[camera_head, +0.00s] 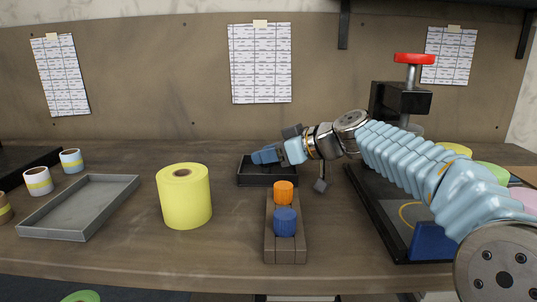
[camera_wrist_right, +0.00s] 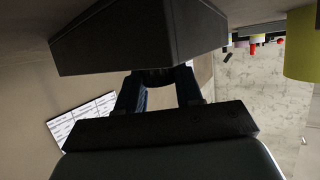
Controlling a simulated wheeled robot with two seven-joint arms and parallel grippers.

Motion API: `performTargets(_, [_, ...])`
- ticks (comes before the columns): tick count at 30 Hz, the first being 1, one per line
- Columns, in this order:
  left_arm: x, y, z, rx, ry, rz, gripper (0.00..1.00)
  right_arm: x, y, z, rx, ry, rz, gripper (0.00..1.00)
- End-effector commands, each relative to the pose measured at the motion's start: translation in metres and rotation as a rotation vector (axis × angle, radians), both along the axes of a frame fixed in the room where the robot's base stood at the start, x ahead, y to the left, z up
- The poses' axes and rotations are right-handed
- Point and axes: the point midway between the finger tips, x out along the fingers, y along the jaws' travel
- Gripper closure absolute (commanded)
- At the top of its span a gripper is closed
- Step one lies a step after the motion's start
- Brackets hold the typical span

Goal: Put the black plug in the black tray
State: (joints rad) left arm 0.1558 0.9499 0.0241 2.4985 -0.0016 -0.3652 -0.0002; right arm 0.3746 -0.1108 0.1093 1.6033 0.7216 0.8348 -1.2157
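The black tray (camera_head: 268,183) stands on the table left of the middle of my right arm. My right gripper (camera_head: 265,155) is over it, with its blue fingers pointing left. In the right wrist view its two fingers (camera_wrist_right: 159,88) stand apart, and a dark shape crosses near their tips. I cannot tell if that shape is held or lies behind. My left gripper is not in view.
A holder (camera_head: 285,252) with an orange plug (camera_head: 284,192) and a blue plug (camera_head: 285,221) stands in front of the tray. A yellow roll (camera_head: 184,200) and a grey tray (camera_head: 80,208) are to the left. A press (camera_head: 402,97) stands at the right.

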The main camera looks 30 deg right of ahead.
Motion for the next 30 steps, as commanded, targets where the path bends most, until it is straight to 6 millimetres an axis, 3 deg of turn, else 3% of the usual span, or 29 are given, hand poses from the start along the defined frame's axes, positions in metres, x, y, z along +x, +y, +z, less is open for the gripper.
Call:
performTargets(1, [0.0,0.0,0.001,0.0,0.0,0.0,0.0,0.0,0.0,0.001,0.0,0.0,0.0,0.56])
performTargets(5, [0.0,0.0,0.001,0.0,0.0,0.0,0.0,0.0,0.0,0.0,0.0,0.0,0.0,0.36])
performTargets(16, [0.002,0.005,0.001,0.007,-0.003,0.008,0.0,0.0,0.0,0.0,0.0,0.0,0.0,0.36])
performTargets(20, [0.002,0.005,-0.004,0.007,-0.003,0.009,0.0,-0.018,-0.01,0.008,-0.002,-0.003,-0.002,0.36])
performTargets(30, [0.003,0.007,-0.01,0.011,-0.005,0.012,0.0,-0.085,-0.046,0.04,-0.001,-0.003,-0.002,0.36])
